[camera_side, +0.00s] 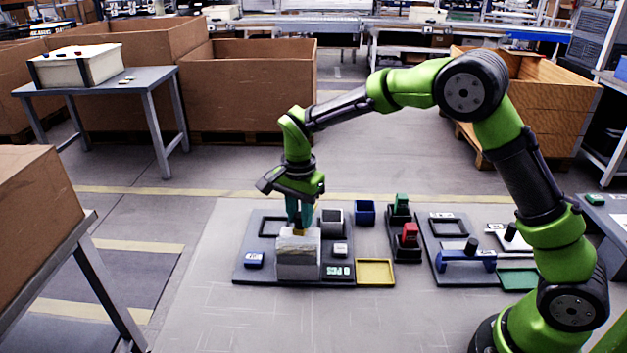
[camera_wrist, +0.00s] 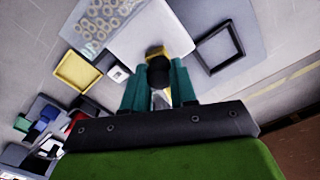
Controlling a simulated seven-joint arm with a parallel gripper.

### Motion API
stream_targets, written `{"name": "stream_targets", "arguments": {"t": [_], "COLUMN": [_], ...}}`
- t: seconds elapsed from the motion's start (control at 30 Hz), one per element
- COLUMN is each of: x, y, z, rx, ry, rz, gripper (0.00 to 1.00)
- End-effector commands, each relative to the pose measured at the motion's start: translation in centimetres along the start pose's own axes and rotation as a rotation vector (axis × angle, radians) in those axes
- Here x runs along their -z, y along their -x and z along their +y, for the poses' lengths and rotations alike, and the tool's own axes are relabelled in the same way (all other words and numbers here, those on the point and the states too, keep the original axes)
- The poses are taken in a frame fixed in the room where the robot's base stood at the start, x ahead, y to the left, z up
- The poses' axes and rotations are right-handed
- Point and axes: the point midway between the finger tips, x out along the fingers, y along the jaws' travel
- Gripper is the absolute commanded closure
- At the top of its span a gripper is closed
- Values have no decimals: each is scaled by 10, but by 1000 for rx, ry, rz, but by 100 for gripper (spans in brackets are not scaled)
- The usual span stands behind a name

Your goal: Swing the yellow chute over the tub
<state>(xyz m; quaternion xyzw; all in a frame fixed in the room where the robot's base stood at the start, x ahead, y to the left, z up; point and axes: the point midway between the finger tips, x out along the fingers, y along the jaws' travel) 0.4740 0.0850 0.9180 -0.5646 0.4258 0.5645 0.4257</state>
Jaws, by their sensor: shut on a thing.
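My gripper (camera_side: 299,218) points down over a grey box-like block (camera_side: 297,262) on the dark base plate. In the wrist view, its teal fingers (camera_wrist: 160,90) are closed around a dark round knob (camera_wrist: 160,70). A small yellow piece (camera_wrist: 155,50) shows just beyond the knob, and a yellow bit shows under the fingertips in the side view (camera_side: 299,232). It appears to be the chute, mostly hidden. A shallow yellow-rimmed tray (camera_side: 375,261), possibly the tub, lies right of the block; it also shows in the wrist view (camera_wrist: 60,72). The yellow piece is not over it.
An empty dark square frame (camera_wrist: 201,54) lies beside the block. A blue open bin (camera_side: 365,212) and black holders with a green and a red item (camera_side: 409,235) stand to the right. A blue handled bar (camera_side: 466,262) is farther right. Bare floor lies in front.

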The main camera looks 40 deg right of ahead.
Motion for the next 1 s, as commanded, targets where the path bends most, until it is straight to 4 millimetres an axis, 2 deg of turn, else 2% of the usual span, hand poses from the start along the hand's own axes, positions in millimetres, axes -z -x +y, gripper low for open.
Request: {"name": "stream_targets", "arguments": {"t": [0.5,0.7,1.0], "x": [0,0,0], "y": [0,0,1], "z": [0,0,0], "rx": [1,1,1], "ry": [-467,-595,-698], "rz": [0,0,0], "gripper": [100,100,100]}}
